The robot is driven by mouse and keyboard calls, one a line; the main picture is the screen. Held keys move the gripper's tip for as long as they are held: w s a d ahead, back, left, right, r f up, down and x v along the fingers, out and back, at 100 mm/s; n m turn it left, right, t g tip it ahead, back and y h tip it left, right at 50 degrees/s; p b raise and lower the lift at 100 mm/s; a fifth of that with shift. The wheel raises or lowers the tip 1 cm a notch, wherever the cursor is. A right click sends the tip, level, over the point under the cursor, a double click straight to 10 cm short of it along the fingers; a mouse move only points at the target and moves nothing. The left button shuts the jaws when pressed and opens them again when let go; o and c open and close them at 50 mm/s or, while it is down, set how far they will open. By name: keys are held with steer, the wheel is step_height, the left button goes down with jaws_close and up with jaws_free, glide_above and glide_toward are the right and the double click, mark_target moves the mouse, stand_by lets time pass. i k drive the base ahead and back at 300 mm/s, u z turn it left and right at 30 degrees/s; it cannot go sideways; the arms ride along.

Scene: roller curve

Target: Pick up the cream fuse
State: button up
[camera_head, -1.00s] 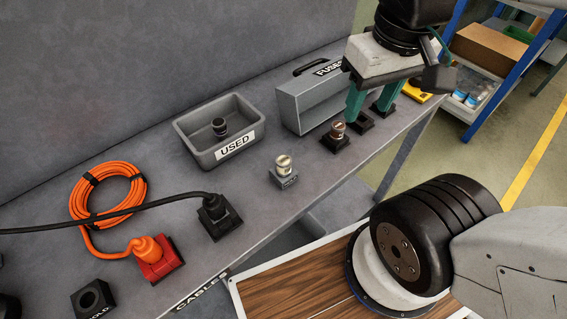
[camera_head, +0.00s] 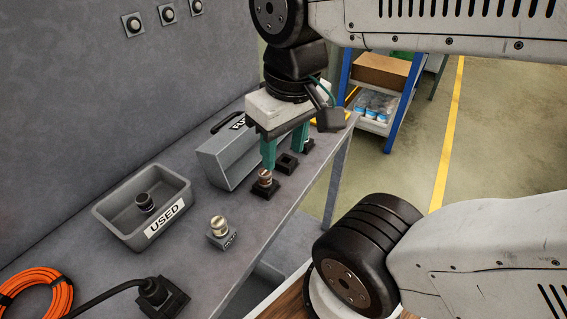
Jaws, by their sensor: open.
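The cream fuse (camera_head: 218,222) stands upright in a small grey labelled block (camera_head: 221,239) on the bench, in front of the USED tray. My gripper (camera_head: 284,156) points down with its two teal fingers apart and nothing seen between them. It is above the row of black sockets, behind and to the right of the cream fuse and clear of it. The left fingertip is close to a brown fuse (camera_head: 265,176) in the nearest socket; I cannot tell whether they touch.
The grey USED tray (camera_head: 112,228) holds a dark fuse (camera_head: 146,202). A grey FUSES box (camera_head: 216,167) stands behind the sockets. An empty black socket (camera_head: 287,164) is below my gripper. An orange cable (camera_head: 38,292) and a black plug (camera_head: 160,294) lie at the lower left.

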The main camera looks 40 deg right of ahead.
mark_target(218, 222)
steer(key=k, duration=0.5)
steer(key=z, duration=1.45)
steer(key=k, duration=0.75)
steer(key=u, duration=0.85)
steer(key=i, duration=0.5)
